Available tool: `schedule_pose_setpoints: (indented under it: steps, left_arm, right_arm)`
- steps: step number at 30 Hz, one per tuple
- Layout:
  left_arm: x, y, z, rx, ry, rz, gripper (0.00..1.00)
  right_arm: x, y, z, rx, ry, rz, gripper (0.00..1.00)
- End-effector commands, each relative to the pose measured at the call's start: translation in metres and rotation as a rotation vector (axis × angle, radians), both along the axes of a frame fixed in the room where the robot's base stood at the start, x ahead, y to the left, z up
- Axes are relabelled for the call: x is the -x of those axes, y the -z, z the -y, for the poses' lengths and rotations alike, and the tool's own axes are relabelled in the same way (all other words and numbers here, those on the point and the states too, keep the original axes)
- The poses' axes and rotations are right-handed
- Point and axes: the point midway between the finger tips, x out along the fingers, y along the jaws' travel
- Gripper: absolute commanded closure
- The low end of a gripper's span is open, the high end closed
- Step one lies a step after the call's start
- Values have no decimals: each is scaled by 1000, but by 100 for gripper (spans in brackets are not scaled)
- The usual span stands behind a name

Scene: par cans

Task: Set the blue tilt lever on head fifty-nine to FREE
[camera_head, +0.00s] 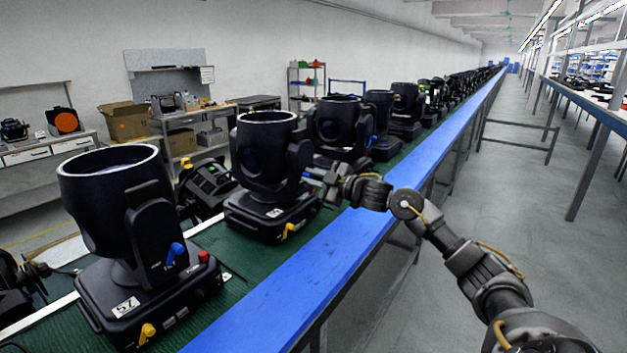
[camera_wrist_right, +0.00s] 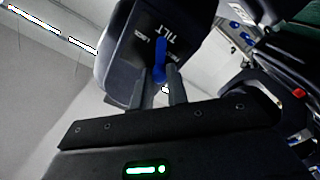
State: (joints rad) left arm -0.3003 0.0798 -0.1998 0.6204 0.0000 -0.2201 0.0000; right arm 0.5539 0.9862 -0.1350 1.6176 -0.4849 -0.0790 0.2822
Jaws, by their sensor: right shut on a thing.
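The blue tilt lever (camera_wrist_right: 160,62) sits on a dark yoke arm marked TILT in the right wrist view. My right gripper (camera_wrist_right: 157,88) is shut on it, one finger on each side. The number label (camera_head: 274,213) on that head's base is too small to read. My left gripper is not in view.
A nearer head labelled 57 (camera_head: 110,215) has its own blue lever (camera_head: 174,253), a red knob and a yellow lever. A third head (camera_head: 340,125) stands just beyond, with more behind it. A blue rail (camera_head: 310,270) runs along the green bench. The aisle on the right is clear.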

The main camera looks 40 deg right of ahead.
Motion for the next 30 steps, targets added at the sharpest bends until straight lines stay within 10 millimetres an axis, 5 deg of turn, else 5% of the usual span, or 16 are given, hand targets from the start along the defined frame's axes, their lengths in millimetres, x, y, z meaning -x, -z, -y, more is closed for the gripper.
schedule_pose_setpoints:
  steps: [17, 18, 22, 30]
  left_arm:
    - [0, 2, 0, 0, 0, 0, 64]
    - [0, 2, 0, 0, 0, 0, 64]
    - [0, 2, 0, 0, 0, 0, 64]
    - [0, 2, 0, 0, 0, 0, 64]
  right_arm:
    - [0, 0, 0, 32, 1, 10, 100]
    - [0, 0, 0, 32, 1, 10, 80]
    - [0, 0, 0, 30, 1, 10, 64]
    - [1, 0, 0, 30, 1, 10, 63]
